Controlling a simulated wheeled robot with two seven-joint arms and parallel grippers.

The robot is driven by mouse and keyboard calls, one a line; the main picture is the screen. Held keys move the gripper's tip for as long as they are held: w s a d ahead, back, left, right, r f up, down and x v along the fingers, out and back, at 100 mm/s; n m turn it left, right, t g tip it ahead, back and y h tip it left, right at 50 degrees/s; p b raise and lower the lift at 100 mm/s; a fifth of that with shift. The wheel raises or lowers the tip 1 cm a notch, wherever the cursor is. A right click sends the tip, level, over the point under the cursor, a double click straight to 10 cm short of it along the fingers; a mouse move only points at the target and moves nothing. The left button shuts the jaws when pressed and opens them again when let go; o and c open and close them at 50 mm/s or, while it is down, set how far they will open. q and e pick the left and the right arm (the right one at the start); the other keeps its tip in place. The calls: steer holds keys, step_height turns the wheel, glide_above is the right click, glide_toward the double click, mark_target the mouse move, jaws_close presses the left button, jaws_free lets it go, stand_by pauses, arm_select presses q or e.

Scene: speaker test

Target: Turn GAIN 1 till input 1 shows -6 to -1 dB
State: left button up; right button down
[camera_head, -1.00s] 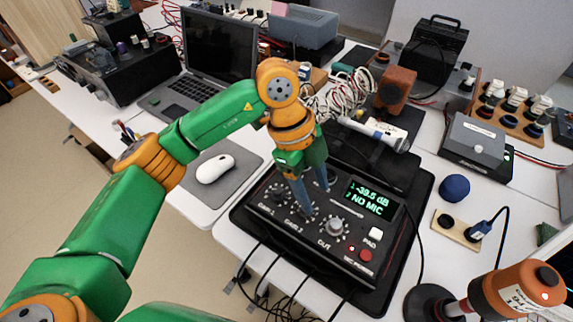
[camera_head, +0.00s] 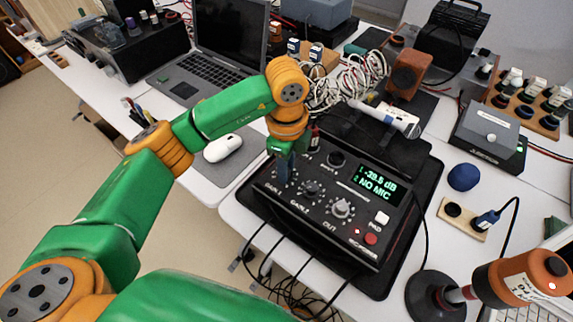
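The black audio box (camera_head: 322,235) lies on a dark mat. Its lit display (camera_head: 376,183) reads "1", about -29.5 dB, with the first digits small and not certain, and "2 NO MIC" below. My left gripper (camera_head: 284,172) points down at the GAIN 1 corner of the panel. Its blue-grey finger covers the GAIN 1 knob, so I cannot tell whether the fingers touch or clasp it. The GAIN 2 knob (camera_head: 311,189) and the OUT knob (camera_head: 342,208) are uncovered to the right. My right gripper is not in view.
A microphone (camera_head: 390,118) lies behind the box near tangled white cable (camera_head: 345,82) and an orange-brown speaker (camera_head: 408,73). A white mouse (camera_head: 222,148) and laptop (camera_head: 205,75) are to the left. A blue ball (camera_head: 463,177) and an orange cylinder (camera_head: 510,284) are at right. Black cables hang in front.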

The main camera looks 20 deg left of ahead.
arm_select(q)
jaws_close()
steer(key=shift+m, duration=0.3)
